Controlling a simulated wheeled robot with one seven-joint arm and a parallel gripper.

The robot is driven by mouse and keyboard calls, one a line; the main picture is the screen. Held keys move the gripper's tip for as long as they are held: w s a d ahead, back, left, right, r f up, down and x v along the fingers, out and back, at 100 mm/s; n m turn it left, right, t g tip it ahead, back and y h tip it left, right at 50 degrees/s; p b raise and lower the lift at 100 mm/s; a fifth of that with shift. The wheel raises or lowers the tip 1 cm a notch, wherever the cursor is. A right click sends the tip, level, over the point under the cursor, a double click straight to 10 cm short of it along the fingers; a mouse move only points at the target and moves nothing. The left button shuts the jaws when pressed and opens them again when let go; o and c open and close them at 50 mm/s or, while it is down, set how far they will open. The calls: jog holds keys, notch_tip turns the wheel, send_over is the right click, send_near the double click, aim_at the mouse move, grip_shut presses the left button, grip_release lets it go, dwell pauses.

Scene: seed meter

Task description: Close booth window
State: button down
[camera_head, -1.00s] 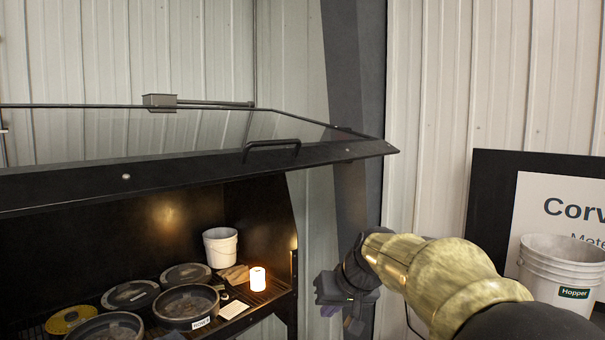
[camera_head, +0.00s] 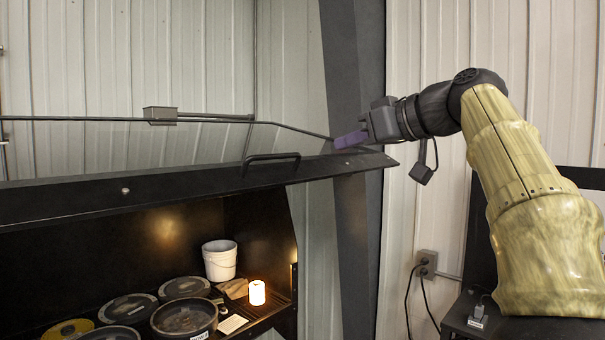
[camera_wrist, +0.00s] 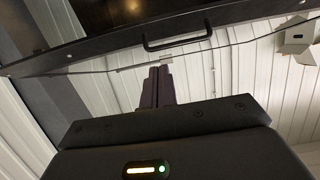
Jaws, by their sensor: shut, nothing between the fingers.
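The booth window is a glass pane in a black frame (camera_head: 190,181), raised and tilted open above the booth's front opening. Its black bar handle (camera_head: 271,157) is on the front rail, right of the middle; the handle also shows in the wrist view (camera_wrist: 177,42). My gripper (camera_head: 340,141) is shut and empty, with its purple fingers pointing left. It is at the window's right end, overlapping the frame's upper edge in the head view; I cannot tell if it touches.
Inside the booth are a white bucket (camera_head: 219,262), a lit lamp (camera_head: 257,293) and several round dark containers (camera_head: 184,318). A dark post (camera_head: 352,60) stands behind my gripper. A wall outlet (camera_head: 427,263) with cables is below my arm.

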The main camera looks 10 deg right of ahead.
jog(key=p, duration=0.4)
send_near(290, 178)
jog(key=w+a, duration=0.3)
jog(key=w, duration=0.1)
jog(key=shift+w+a+f, duration=0.3)
jog(key=shift+w+f, duration=0.15)
jog(key=shift+f, duration=0.3)
jog(key=shift+f, duration=0.2)
